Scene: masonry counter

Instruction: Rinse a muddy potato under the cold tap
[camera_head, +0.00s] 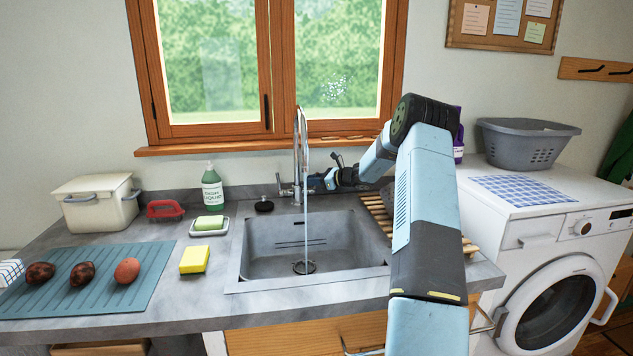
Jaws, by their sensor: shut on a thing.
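The chrome tap (301,150) stands behind the grey sink (262,268), and a thin stream of water (307,225) runs from its spout down to the drain. My gripper (313,184) reaches in from the right, at the base of the tap. It is shut on the tap's right-hand handle, which its fingers mostly hide. Another handle (283,188) shows on the tap's left side. Three potatoes lie in a row on the teal ribbed mat (60,304): a dark muddy left one (40,272), a dark muddy middle one (82,274) and a redder right one (127,270).
A yellow sponge (194,260), green soap on a dish (209,223), a soap bottle (212,187), a red brush (165,209) and a lidded tub (98,207) stand left of the sink. A wooden rack (376,208) lies right, partly behind my arm. The sink basin is empty.

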